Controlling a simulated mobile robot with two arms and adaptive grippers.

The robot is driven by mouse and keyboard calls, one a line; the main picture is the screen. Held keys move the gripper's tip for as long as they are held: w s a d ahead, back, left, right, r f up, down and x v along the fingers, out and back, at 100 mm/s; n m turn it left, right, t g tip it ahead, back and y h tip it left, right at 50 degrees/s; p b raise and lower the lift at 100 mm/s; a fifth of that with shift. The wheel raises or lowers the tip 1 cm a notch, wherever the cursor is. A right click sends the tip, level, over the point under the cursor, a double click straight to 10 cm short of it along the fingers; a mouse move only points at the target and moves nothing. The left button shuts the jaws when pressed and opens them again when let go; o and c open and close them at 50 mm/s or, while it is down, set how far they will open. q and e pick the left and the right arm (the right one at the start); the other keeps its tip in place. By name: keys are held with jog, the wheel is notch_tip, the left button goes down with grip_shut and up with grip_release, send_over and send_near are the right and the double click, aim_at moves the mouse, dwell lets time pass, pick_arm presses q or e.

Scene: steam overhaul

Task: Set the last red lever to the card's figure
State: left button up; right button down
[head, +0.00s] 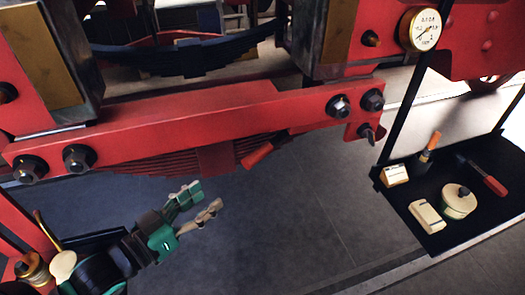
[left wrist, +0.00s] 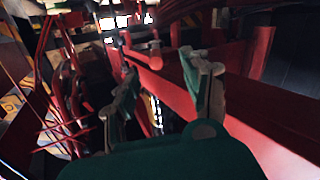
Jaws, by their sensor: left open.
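A red lever handle (head: 262,150) sticks out down-left from under the red beam (head: 200,117), near the beam's right half. A small cream card (head: 395,174) stands on the black tray at the right; its writing is too small to read. My left gripper (head: 203,203) is open and empty, below and to the left of the lever handle, apart from it. In the left wrist view, my open fingers (left wrist: 164,78) have nothing held between them. A red rod with a rounded end (left wrist: 155,47) shows beyond them; I cannot tell if it is the same lever. My right gripper is out of view.
A round gauge (head: 424,29) is at the upper right. The black tray (head: 400,197) also holds a round tin (head: 457,202), a white block (head: 427,217) and handled tools (head: 485,176). Large bolts (head: 372,99) project from the beam. Grey floor (head: 300,215) lies clear between gripper and tray.

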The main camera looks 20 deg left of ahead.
pick_arm(q)
jog(key=r, duration=0.2)
jog(key=b, duration=0.2)
send_near(263, 152)
jog(key=shift+h, duration=0.4)
jog(key=p+x, duration=0.1)
jog(key=x, duration=0.2)
jog(key=f+p+x, duration=0.1)
jog(key=x, duration=0.2)
jog(key=a+p+x, duration=0.1)
jog(key=x, duration=0.2)
jog(key=shift+w+d+f+p, duration=0.15)
jog(key=shift+w+p, duration=0.2)
jog(key=shift+w, duration=0.3)
jog(key=shift+w+d+f, duration=0.1)
jog(key=shift+w+d, duration=0.1)
jog(key=shift+w, duration=0.2)
grip_shut()
